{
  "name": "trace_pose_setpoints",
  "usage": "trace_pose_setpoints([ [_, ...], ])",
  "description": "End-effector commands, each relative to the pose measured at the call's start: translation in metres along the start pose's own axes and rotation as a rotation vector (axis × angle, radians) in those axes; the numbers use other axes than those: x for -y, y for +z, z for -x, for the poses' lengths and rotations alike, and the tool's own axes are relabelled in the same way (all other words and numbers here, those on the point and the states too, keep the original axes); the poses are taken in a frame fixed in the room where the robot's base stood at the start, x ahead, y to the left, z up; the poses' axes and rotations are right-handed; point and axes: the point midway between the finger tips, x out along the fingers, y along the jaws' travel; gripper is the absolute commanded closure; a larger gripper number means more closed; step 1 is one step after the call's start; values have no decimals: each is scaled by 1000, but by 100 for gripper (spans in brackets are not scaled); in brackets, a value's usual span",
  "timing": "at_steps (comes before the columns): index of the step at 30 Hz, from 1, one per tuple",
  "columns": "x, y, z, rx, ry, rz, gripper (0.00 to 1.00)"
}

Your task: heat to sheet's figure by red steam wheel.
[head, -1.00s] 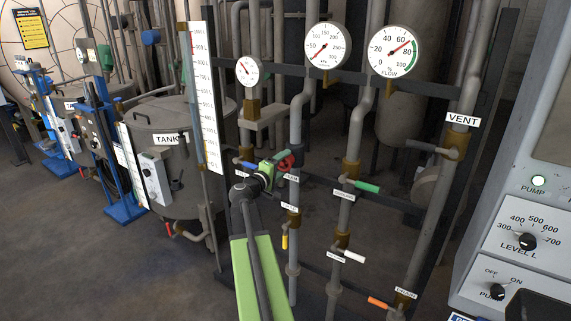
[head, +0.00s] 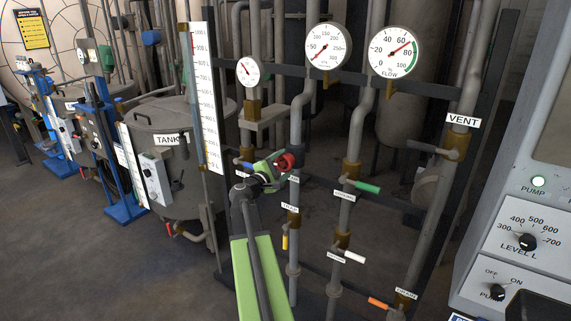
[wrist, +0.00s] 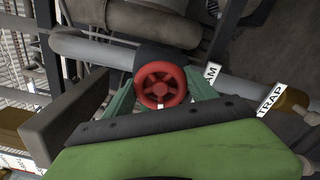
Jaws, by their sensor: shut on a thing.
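The red steam wheel (head: 291,160) sits on a grey pipe left of the panel's middle. My gripper (head: 278,167) is shut on it. In the wrist view the wheel (wrist: 160,73) shows face-on between the two green fingers of my gripper (wrist: 160,98). A partly hidden label (wrist: 212,70) ending in "AM" is beside it. The middle round gauge (head: 328,46), scaled to 300, has its needle low at the lower left. No sheet with a figure can be made out.
A flow gauge (head: 396,52) reads about 70. Blue (head: 243,164), green (head: 367,187), yellow (head: 285,240), white (head: 354,257) and orange (head: 378,303) valve handles are near my arm. A control cabinet (head: 530,235) stands at the right. Open floor (head: 110,270) lies left.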

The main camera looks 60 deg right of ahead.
Motion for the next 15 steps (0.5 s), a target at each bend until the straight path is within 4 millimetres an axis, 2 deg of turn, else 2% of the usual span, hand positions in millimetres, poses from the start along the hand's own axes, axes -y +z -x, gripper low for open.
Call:
trace_pose_setpoints([
  [14,1,-2,1,-4,-2,7,75],
  [15,1,-1,1,-4,-2,7,29],
])
